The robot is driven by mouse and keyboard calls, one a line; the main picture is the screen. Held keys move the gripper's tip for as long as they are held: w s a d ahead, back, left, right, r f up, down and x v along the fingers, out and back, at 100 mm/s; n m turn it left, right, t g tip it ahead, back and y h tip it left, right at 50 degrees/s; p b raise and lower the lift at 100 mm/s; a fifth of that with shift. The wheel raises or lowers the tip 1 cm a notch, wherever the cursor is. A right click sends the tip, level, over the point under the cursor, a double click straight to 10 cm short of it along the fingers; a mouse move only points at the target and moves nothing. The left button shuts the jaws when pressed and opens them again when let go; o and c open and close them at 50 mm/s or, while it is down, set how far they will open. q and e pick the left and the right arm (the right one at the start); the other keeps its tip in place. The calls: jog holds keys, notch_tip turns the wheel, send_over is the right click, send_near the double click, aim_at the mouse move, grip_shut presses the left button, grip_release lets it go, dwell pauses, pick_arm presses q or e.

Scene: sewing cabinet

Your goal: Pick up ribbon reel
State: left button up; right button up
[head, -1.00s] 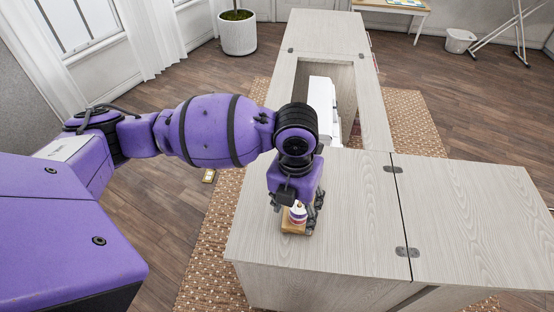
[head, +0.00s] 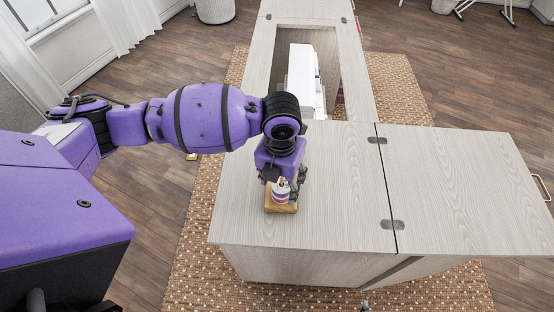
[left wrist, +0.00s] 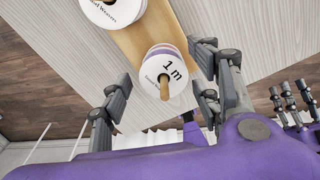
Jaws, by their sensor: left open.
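A ribbon reel (left wrist: 168,62) with a white top marked "1 m" and a purple side sits on a wooden peg of a wooden stand (left wrist: 182,20). A second white-topped reel (left wrist: 112,12) stands on it at the view's top edge. In the head view, a white reel (head: 281,190) shows on the stand (head: 281,208); I cannot tell which reel it is. My left gripper (head: 284,179) is open low over the stand, its fingers on either side of the "1 m" reel. Grey fingers, probably of my right gripper (left wrist: 290,100), show at the wrist view's right edge; their opening is unclear.
The stand is on the pale wooden cabinet top (head: 330,200), which has a hinged leaf (head: 470,180) at right. A white sewing machine (head: 303,80) sits in the opening behind. The cabinet top right of the stand is clear.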

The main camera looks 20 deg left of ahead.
pick_arm(q)
jog(key=c, duration=1.1)
jog(key=shift+o, duration=0.2)
jog(key=shift+r, duration=0.15)
notch_tip(320, 180, up, 10)
jog(key=shift+f, duration=0.1)
